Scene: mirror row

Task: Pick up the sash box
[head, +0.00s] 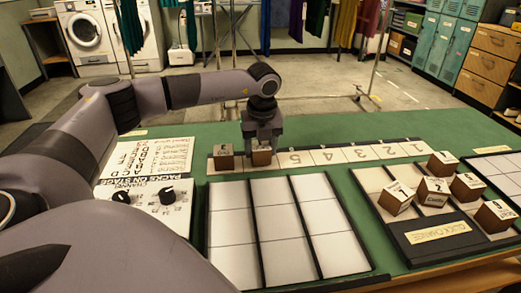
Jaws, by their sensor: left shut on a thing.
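My left gripper (262,144) reaches down over the numbered white row at the back of the green table. It is shut on a small brown box (261,158) with a pale top, at the left part of the row. The gripper covers part of this box, and I cannot read its label or tell if it is clear of the row. A second brown box (223,157) with a lettered white top stands just left of it, apart. I cannot read which box is the sash box. My right gripper is not in view.
Several labelled brown boxes (433,192) stand on the tray at the right, behind a dark sign plate (440,234). A white gridded board (287,226) lies empty in the middle. A printed sheet with black knobs (167,195) lies left. The numbered row (340,154) is bare to the right.

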